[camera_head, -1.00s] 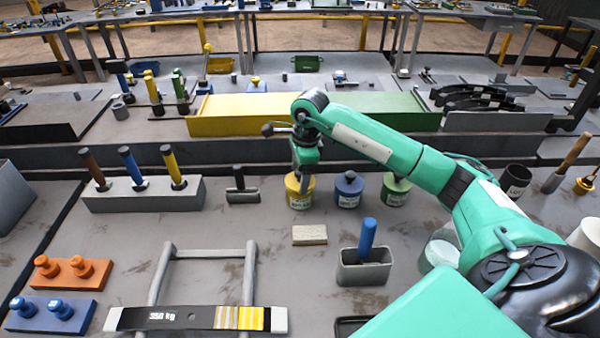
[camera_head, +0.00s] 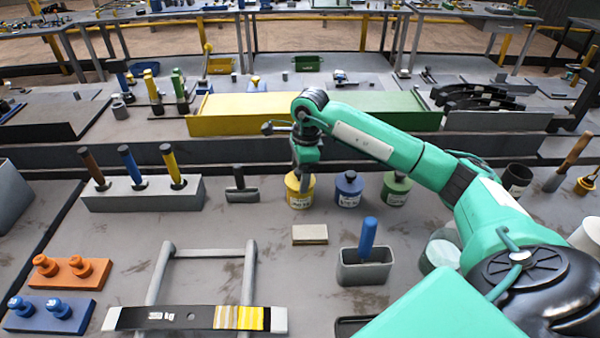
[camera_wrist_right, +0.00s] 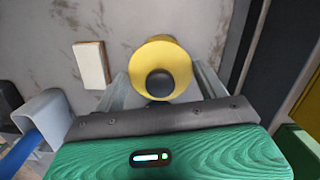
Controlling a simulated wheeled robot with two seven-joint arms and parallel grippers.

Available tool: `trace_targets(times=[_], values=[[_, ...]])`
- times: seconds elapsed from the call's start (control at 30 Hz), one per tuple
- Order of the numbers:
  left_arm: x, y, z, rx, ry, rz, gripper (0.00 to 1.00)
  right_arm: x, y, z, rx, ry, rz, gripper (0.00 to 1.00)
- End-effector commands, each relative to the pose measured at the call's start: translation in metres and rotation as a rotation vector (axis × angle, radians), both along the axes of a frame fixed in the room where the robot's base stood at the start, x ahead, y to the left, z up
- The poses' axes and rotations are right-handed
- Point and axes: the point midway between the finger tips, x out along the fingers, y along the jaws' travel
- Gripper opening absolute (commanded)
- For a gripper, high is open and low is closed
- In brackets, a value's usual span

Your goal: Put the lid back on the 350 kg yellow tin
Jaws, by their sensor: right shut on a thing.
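The yellow tin (camera_head: 300,196) stands upright with a white label, left of the blue tin (camera_head: 348,190) and the green tin (camera_head: 396,190). My right gripper (camera_head: 303,178) points down right over the yellow tin and hides its top in the head view. In the right wrist view the round yellow lid (camera_wrist_right: 160,62) with its black knob (camera_wrist_right: 160,83) lies between the fingers of my right gripper, which is shut on it. Whether the lid sits fully on the rim cannot be told. My left gripper is not in view.
A pale block (camera_head: 310,234) lies in front of the tins, with a grey box (camera_head: 363,268) holding a blue handle to its right. A black-handled tool (camera_head: 241,190) stands left of the yellow tin. A yellow and green ledge (camera_head: 245,115) lies behind.

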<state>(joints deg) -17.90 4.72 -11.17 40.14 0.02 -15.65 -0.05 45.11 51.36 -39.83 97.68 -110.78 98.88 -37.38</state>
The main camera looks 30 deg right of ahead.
Motion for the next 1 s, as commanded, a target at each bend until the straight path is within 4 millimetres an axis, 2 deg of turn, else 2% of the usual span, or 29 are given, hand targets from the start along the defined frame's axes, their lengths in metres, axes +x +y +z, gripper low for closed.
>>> trace_targets(times=[1.0], values=[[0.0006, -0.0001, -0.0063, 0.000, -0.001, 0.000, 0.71, -0.0002, -0.0001, -0.0035, -0.001, 0.000, 0.000, 0.51]])
